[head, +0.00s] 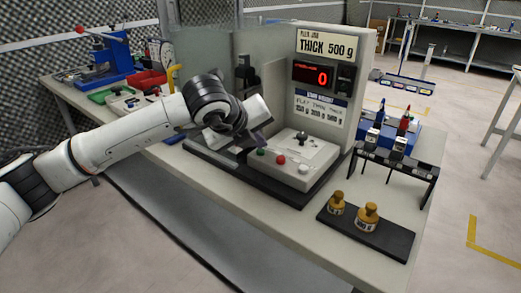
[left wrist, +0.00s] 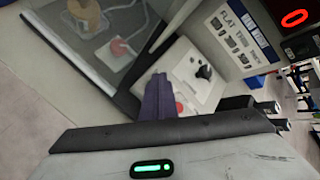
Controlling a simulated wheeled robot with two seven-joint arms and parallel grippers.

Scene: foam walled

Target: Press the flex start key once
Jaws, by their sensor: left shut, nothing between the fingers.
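The control box (head: 295,160) is pale, with a green key (head: 261,151), a red key (head: 281,159) and a white key (head: 303,169) along its front edge. A black selector knob (head: 301,136) stands on its top. I cannot read which key is flex start. My left gripper (head: 262,142) is shut and empty, its tips just above the green key's end of the box; contact cannot be told. In the left wrist view, the dark fingers (left wrist: 156,98) are together beside the red key (left wrist: 180,107), and the green key is not visible. My right gripper is out of view.
The upright panel has a red display (head: 311,75) reading 0 and a "THICK 500 g" sign (head: 326,46). Brass weights (head: 367,215) stand on a black tray (head: 385,237) at front right. A black rack (head: 395,160) is at right. A clear guard (left wrist: 112,45) stands beside the box.

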